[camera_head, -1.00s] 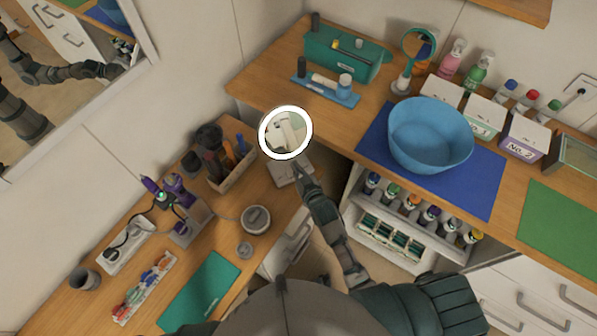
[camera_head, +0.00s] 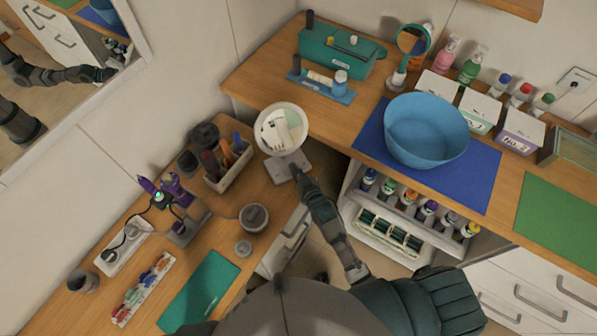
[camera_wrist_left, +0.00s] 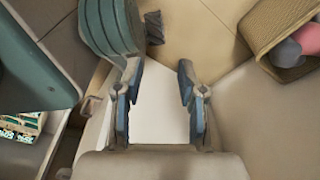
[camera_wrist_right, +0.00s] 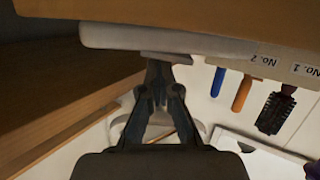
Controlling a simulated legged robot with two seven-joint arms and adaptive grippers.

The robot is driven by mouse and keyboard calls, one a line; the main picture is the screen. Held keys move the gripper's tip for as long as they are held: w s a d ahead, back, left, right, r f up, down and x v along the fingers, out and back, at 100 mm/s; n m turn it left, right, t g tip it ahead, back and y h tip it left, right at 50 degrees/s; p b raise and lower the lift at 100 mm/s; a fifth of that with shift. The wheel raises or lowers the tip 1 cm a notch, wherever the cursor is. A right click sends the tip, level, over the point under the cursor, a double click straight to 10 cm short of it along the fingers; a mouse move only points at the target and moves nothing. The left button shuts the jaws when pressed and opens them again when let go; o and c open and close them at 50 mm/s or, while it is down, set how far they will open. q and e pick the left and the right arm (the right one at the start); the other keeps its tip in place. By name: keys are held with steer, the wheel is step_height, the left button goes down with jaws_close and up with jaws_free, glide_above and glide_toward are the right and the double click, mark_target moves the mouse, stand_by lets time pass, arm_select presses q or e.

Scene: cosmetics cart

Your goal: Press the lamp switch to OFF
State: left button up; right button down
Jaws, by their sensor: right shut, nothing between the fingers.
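The ring lamp (camera_head: 282,130) stands upright on the wooden counter near the corner. Its round head is unlit, with no bright glow on the rim. Its grey base (camera_head: 283,167) lies flat beneath. My right gripper (camera_head: 297,173) is shut and empty, its tips at the base's front edge. In the right wrist view, the fingertips (camera_wrist_right: 167,60) meet a small plate at the pale slab's edge. The tips hide the switch, so I cannot make it out. My left gripper (camera_wrist_left: 158,90) is open and empty in the left wrist view, away from the lamp.
A brush box (camera_head: 228,169) stands left of the lamp, and a round jar (camera_head: 254,217) is in front of it. A blue bowl (camera_head: 426,131) sits on a blue mat at right. A teal mat (camera_head: 199,292) lies at lower left.

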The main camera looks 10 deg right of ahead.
steer(key=shift+w+d+r+p, duration=0.1)
steer(key=shift+d+r+p, duration=0.15)
steer(key=shift+r+p, duration=0.4)
steer(key=shift+w+d+r+p, duration=0.1)
steer(key=shift+d+r+p, duration=0.15)
steer(key=shift+r+p, duration=0.35)
steer(key=shift+s+d+r+p, duration=0.15)
steer(key=shift+r+p, duration=0.35)
steer(key=shift+s+d+r+p, duration=0.1)
steer(key=shift+r+p, duration=0.35)
arm_select(q)
steer(key=s+a, duration=0.1)
steer(key=s, duration=0.8)
steer(key=shift+s+a+f, duration=0.15)
steer(key=shift+s, duration=0.1)
arm_select(e)
steer(key=v, duration=0.9)
steer(key=shift+s+d+f, duration=0.2)
steer(key=shift+s, duration=0.1)
arm_select(q)
steer(key=shift+a, duration=0.1)
arm_select(e)
steer(key=shift+a, duration=0.2)
